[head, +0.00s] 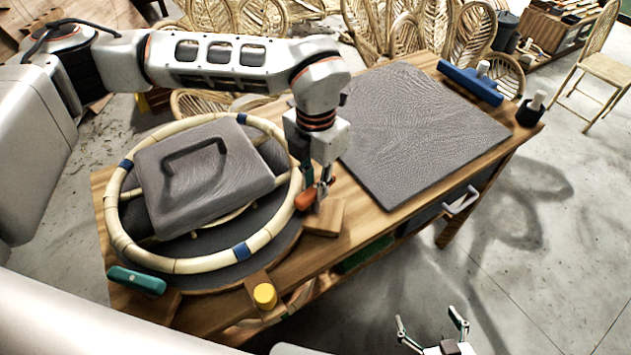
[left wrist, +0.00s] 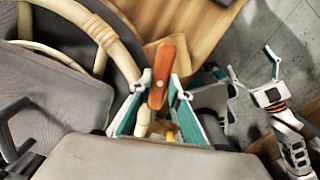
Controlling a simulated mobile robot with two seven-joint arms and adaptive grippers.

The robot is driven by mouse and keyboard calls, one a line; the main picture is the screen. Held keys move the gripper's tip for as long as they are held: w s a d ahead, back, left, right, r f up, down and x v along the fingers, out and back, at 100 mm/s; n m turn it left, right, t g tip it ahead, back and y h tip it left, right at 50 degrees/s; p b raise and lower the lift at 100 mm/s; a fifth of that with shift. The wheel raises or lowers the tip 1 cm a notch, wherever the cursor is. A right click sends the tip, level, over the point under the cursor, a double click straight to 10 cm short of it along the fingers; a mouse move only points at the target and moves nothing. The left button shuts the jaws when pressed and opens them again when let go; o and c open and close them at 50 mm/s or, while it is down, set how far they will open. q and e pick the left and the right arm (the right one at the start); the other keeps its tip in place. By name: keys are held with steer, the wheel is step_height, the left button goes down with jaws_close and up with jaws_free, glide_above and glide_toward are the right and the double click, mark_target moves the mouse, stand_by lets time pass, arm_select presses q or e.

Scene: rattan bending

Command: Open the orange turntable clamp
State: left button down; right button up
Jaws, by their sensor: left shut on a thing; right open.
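The orange turntable clamp (head: 305,198) is at the right edge of the turntable (head: 190,270), beside the pale rattan ring (head: 120,235). It also shows in the left wrist view (left wrist: 162,72), sticking up between the fingers. My left gripper (head: 323,190) reaches down from above and is shut on the orange clamp; its teal fingers sit on either side of it in the left wrist view (left wrist: 158,92). My right gripper (head: 432,328) is open and empty, low at the front, off the table. The clamp's base is partly hidden by my left gripper.
A teal clamp (head: 137,281) and a yellow knob (head: 265,295) stand at the turntable's front. A textured grey mat (head: 420,130) and a blue tool (head: 470,82) are on the table's right. Rattan chairs (head: 590,65) stand behind.

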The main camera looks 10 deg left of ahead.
arm_select(q)
steer(key=n, duration=0.5)
steer(key=shift+r+n, duration=0.1)
steer(key=shift+n, duration=0.3)
steer(key=shift+w, duration=0.1)
stand_by(0.3)
steer(key=c, duration=1.9)
jaws_free()
step_height(320, 180, up, 12)
